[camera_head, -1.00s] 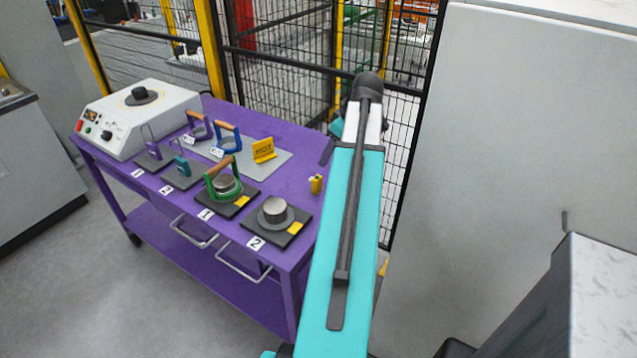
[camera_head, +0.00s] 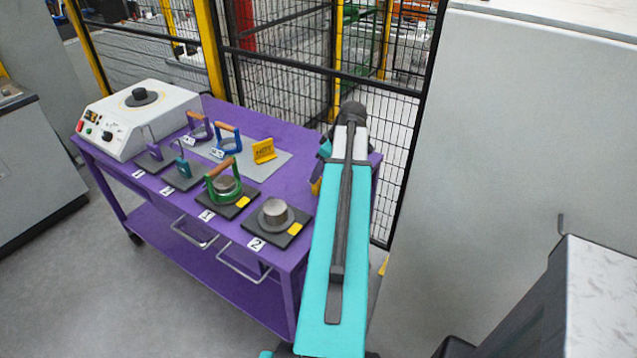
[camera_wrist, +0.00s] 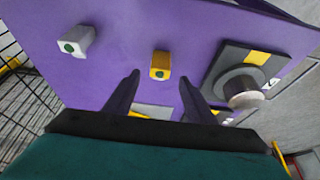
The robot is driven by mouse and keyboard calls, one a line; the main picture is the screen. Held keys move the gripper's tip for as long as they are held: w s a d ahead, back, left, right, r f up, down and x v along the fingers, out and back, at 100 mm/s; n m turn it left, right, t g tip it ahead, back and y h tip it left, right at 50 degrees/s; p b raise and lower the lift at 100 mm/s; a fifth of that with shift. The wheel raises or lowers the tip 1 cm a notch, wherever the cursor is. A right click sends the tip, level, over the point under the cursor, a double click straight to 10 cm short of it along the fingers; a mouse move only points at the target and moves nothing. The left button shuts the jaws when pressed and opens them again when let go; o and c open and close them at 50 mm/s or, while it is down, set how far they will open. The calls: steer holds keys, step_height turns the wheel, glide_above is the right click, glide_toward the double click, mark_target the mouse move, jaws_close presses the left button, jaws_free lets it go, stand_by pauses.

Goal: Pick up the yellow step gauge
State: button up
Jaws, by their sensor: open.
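The yellow step gauge (camera_wrist: 160,66) is a small yellow block with a green dot on its end, on the purple table. In the wrist view it lies just beyond my gripper (camera_wrist: 159,77), lined up between the two dark fingertips. The fingers are apart, and nothing is held. In the head view only a sliver of the gauge (camera_head: 316,187) shows at the left edge of my arm, which hides the rest. My gripper is mostly hidden behind the arm there.
The purple table (camera_head: 285,135) also holds a grey block with a green dot (camera_wrist: 73,41), left of the gauge in the wrist view. A metal cylinder on a dark plate (camera_head: 275,212) stands nearby.

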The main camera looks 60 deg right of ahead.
steer(key=shift+f, duration=0.1)
stand_by(0.3)
steer(key=shift+p+x, duration=0.95)
steer(key=shift+x, duration=1.6)
steer(key=c, duration=1.2)
